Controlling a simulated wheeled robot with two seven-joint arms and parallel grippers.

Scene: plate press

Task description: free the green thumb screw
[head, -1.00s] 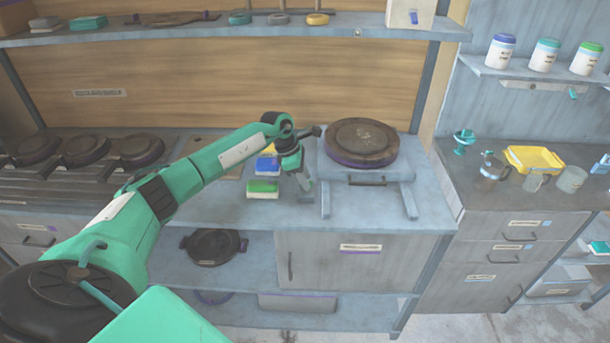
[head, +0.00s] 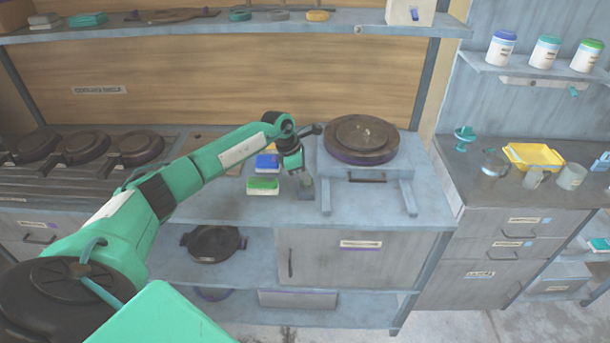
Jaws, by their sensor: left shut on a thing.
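My left gripper (head: 305,186) reaches down over the workbench, at the left side of the plate press (head: 365,171). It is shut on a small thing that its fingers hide. The press carries a dark round plate (head: 361,136) with a purple rim on its grey frame. I cannot make out the green thumb screw for sure; the gripper and wrist cover the left side of the press. My right gripper is not in view.
A green-topped block (head: 263,185) and a blue-topped block (head: 267,163) lie just left of my gripper. Several dark round plates (head: 135,149) stand further left. A shelf (head: 250,26) runs above. The bench front below the press is clear.

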